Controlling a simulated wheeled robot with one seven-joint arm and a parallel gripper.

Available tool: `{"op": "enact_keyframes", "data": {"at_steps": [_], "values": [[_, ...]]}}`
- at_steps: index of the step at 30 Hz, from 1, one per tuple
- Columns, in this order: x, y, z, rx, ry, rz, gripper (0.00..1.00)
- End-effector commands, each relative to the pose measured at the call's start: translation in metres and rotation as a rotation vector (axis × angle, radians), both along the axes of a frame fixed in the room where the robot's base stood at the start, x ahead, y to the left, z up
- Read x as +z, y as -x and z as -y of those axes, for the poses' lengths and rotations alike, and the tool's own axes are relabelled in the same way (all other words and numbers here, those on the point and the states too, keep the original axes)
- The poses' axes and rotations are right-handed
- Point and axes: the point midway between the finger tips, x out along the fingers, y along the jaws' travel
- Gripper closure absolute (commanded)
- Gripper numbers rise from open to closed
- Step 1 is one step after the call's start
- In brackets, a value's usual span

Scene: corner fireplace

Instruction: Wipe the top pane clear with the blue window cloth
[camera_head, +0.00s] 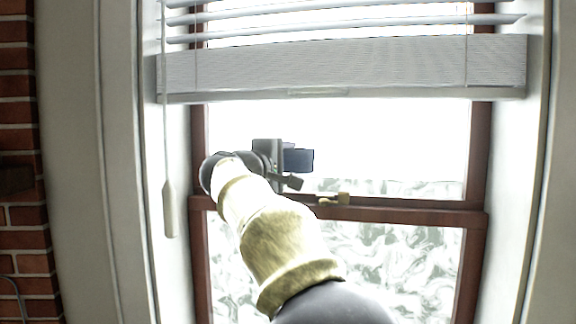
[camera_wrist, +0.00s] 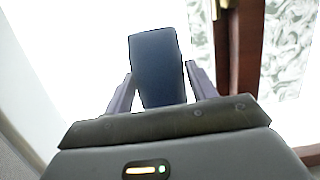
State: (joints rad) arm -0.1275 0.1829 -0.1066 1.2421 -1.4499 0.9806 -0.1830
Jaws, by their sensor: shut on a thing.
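The blue window cloth (camera_head: 299,160) is a dark blue folded block in front of the top pane (camera_head: 400,135). My gripper (camera_head: 284,165) is shut on it. In the wrist view the cloth (camera_wrist: 157,62) stands out between the two fingers of my gripper (camera_wrist: 159,80). I cannot tell whether the cloth touches the glass. The top pane looks bright and clear over most of its visible area, with a grey-white swirled strip along its lower edge, right of the cloth. Its upper part is hidden by the blind, and my arm hides some of its lower left.
A white blind (camera_head: 345,66) hangs above, with a cord and pull (camera_head: 170,208) at the left. A brown rail (camera_head: 420,215) with a brass latch (camera_head: 343,198) separates the panes. The lower pane (camera_head: 400,265) is swirled. A brick wall (camera_head: 18,120) is at far left.

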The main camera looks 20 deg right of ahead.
Motion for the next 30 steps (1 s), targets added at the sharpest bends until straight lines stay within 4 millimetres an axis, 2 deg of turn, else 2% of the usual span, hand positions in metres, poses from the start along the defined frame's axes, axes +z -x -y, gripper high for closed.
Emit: {"op": "enact_keyframes", "data": {"at_steps": [7, 18, 30], "values": [[0.000, 0.003, -0.002, 0.001, 0.000, 0.001, 0.62], [-0.001, 0.023, -0.019, 0.002, 0.000, 0.001, 0.62], [0.000, 0.023, -0.019, 0.000, 0.000, 0.000, 0.62]]}}
